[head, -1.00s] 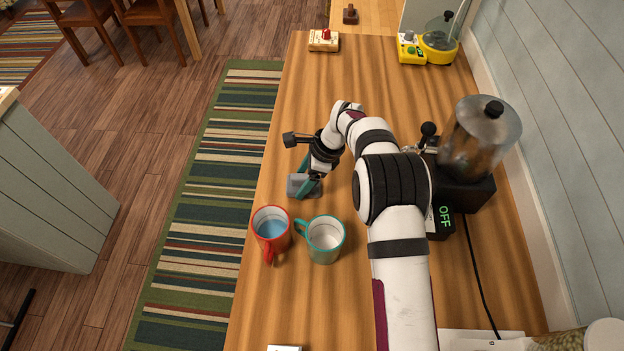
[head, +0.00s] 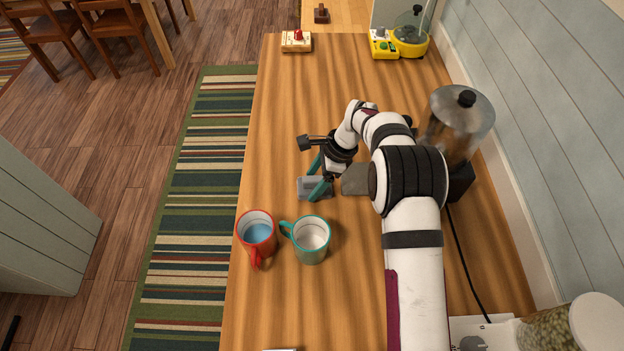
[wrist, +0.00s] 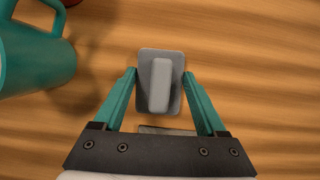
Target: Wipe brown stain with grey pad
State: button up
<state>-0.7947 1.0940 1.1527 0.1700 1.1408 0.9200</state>
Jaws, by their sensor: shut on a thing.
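The grey pad (head: 313,188) is a small flat block with a raised grip. It is between the teal fingers of my gripper (head: 319,179), which is shut on it, at or just above the wooden counter. The wrist view shows the pad (wrist: 160,85) between both fingertips (wrist: 160,80). I cannot make out a brown stain in either view; the arm and pad cover part of the counter. A flat grey-brown piece (head: 355,179) lies right of the pad, partly behind my arm; I cannot tell what it is.
A red mug (head: 257,238) with blue inside and a teal mug (head: 311,240) stand close in front of the pad. A grinder (head: 460,125) stands right, near the wall. A red-knobbed box (head: 296,42) and a yellow appliance (head: 410,42) are at the far end. Mid-far counter is clear.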

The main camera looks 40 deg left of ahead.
jog(key=shift+s+a, duration=2.5)
notch_tip(320, 180, up, 8)
jog(key=w+d+r+n+h, duration=0.1)
jog(key=w+d+r+n, duration=0.2)
jog(key=d, duration=0.5)
jog(key=w+d+r, duration=0.4)
jog(key=w+d, duration=0.2)
jog(key=d, duration=0.2)
jog(key=w+d+r+n+h, duration=0.1)
jog(key=w+d+r+n, duration=0.2)
jog(key=d, duration=0.6)
jog(key=s+d+r+n, duration=0.1)
jog(key=d+r, duration=0.4)
jog(key=d, duration=0.6)
jog(key=s+d+r+n+g+h, duration=0.1)
jog(key=d+r, duration=0.3)
jog(key=d, duration=0.7)
jog(key=shift+s+d+r, duration=0.2)
jog(key=shift+d+r, duration=0.15)
